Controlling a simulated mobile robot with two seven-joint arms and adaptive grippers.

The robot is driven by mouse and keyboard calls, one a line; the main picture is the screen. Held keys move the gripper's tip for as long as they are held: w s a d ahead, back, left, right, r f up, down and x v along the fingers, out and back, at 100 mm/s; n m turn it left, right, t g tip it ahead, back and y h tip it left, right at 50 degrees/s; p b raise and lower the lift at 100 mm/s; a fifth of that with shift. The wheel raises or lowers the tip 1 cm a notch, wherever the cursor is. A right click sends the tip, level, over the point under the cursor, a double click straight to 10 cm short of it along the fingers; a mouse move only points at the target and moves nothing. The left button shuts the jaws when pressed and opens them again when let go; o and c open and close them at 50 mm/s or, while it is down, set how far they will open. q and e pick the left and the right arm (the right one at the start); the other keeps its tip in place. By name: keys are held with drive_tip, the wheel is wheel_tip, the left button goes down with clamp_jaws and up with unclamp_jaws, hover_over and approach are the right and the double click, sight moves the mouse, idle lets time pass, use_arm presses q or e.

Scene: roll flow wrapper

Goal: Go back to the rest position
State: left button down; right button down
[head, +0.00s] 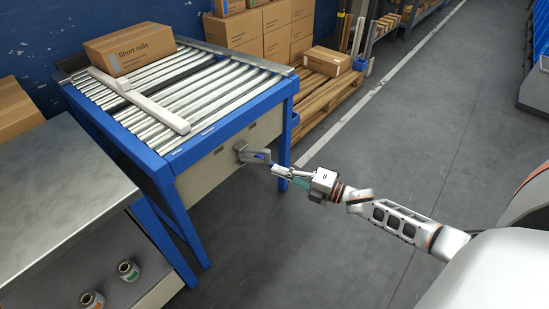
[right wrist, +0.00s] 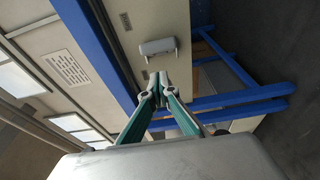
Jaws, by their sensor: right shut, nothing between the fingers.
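My right gripper (head: 274,168) reaches in from the right in the head view, in front of the roller table's side panel. Its fingertips are together with nothing between them, as the right wrist view (right wrist: 158,82) also shows. A grey handle (head: 254,154) sticks out from the panel just beyond the fingertips. In the right wrist view the handle (right wrist: 157,46) lies ahead of the fingertips, with a gap between them in the picture. My left gripper is in neither view.
The blue-framed roller table (head: 232,128) carries a "Short rolls" carton (head: 130,48) and a light bar (head: 150,108). A grey bench (head: 55,200) stands at left, with two small rolls below its top. Cartons on a pallet (head: 318,84) stand behind.

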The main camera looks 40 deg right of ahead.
drive_tip(key=s+d, duration=0.3)
drive_tip(key=d, duration=0.4)
drive_tip(key=shift+s+f, duration=0.2)
drive_tip(key=shift+s, duration=0.05)
drive_tip(key=shift+a, duration=0.1)
idle(2.2)
